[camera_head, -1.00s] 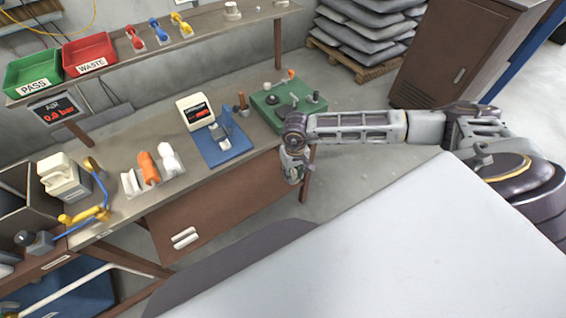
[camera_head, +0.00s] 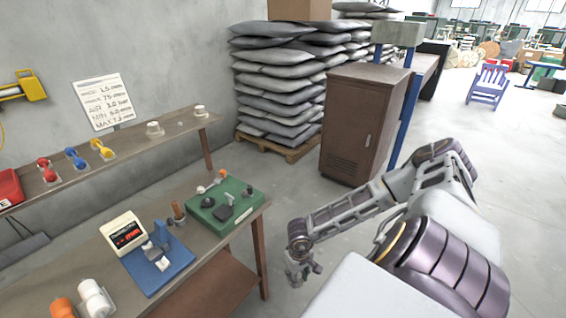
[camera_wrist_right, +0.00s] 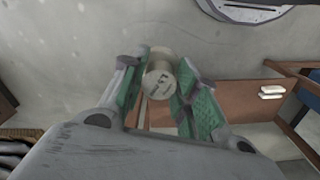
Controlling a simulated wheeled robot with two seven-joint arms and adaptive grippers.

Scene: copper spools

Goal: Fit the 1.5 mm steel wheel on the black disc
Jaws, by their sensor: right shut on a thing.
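My right gripper (camera_head: 302,274) hangs off the right end of the bench, over open floor. In the right wrist view its green-padded fingers (camera_wrist_right: 162,90) are shut on a pale cylindrical piece (camera_wrist_right: 160,83). Its round end faces the camera with dark marks too blurred to read; I cannot tell for sure that it is the 1.5 mm steel wheel. A green board (camera_head: 232,196) lies on the bench's right end. A dark round part (camera_head: 207,202), probably the black disc, sits on it, apart from the gripper. My left gripper is out of view.
A shelf (camera_head: 120,163) runs behind.

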